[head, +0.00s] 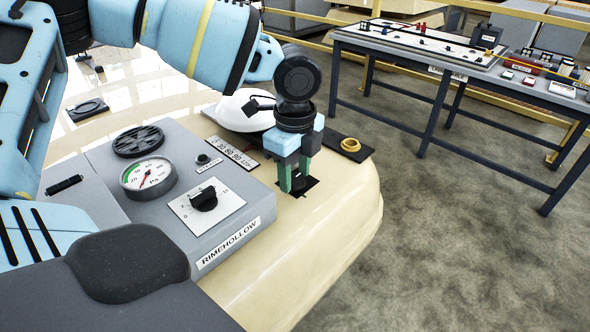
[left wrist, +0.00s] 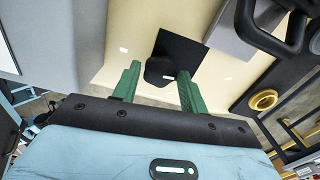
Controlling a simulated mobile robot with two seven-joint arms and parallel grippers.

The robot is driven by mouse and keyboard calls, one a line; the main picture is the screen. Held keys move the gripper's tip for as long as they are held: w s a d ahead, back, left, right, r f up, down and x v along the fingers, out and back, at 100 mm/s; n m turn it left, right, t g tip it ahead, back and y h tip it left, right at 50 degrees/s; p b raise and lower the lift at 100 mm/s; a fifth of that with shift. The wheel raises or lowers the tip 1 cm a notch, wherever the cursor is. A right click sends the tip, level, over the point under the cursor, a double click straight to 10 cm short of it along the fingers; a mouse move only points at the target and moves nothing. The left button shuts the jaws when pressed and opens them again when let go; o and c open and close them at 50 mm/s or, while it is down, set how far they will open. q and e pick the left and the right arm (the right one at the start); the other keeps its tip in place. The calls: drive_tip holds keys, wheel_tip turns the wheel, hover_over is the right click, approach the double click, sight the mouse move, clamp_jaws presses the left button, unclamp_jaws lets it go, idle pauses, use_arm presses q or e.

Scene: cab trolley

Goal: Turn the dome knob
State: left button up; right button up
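A dark rounded knob with a small white mark, which looks like the dome knob, shows in the left wrist view (left wrist: 160,71). It sits on a black square plate (left wrist: 183,48) on the cream surface. In the head view my gripper mostly hides the knob, and only parts of the plate (head: 311,183) show. My left gripper (head: 293,186) points down over the plate with its green fingers apart. In the left wrist view the gripper (left wrist: 158,80) is open, with the knob seen between and beyond the fingertips. I cannot tell whether they touch it. My right gripper is not in view.
A grey RIMEHOLLOW panel (head: 228,229) stands left of the gripper, with a gauge (head: 148,177) and a black dial knob (head: 204,199). A white dome-shaped thing (head: 240,112) is behind the gripper. A yellow ring (head: 350,145) lies to its right. Open floor (head: 450,240) is farther right.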

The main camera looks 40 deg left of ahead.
sight(295, 178)
use_arm(q)
drive_tip(key=shift+o, duration=1.2)
drive_tip(key=shift+r, duration=0.1)
wheel_tip(295, 178, up, 8)
drive_tip(key=shift+f, duration=0.15)
drive_tip(key=shift+f, duration=0.1)
